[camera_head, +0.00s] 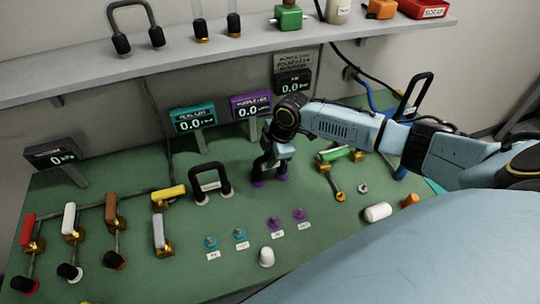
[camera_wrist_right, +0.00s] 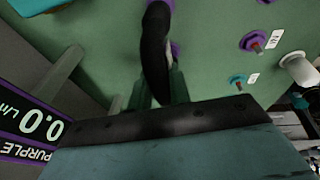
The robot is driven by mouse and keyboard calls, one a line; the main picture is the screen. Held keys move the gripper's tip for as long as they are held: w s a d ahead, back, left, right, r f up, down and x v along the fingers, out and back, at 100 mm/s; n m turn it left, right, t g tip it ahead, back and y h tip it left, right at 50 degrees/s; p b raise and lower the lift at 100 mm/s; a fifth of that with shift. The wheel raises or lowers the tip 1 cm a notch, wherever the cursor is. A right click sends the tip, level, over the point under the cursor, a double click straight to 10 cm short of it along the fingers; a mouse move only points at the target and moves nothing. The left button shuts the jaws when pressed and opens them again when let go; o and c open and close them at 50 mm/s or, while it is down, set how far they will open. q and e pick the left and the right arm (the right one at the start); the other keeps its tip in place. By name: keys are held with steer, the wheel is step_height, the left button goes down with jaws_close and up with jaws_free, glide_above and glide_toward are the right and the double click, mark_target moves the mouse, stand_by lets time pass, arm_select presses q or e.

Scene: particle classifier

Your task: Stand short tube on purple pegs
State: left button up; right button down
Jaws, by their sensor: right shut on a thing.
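My right gripper (camera_head: 270,160) is at the middle of the green board, shut on a dark curved tube. In the right wrist view the gripper (camera_wrist_right: 159,86) has its fingers around this short tube (camera_wrist_right: 155,45). Purple ends show below the gripper in the head view, at or just above the board; I cannot tell if they touch it. Two purple pegs, a left one (camera_head: 274,223) and a right one (camera_head: 300,214), stand bare nearer the front. A purple peg (camera_wrist_right: 253,41) also shows in the right wrist view. My left gripper is not in view.
Two teal pegs (camera_head: 240,234) stand left of the purple ones. A black loop with white ends (camera_head: 212,180) stands left of my gripper. A white knob (camera_head: 267,258) is in front of the pegs. A purple meter (camera_head: 251,107) stands behind. Valve handles line the left.

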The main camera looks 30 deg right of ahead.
steer(key=shift+f+b, duration=0.4)
steer(key=shift+f, duration=0.45)
steer(key=c, duration=1.2)
jaws_free()
steer(key=v, duration=1.3)
steer(key=shift+r+p, duration=0.2)
steer(key=shift+p, duration=0.25)
steer(key=shift+s+f, duration=0.1)
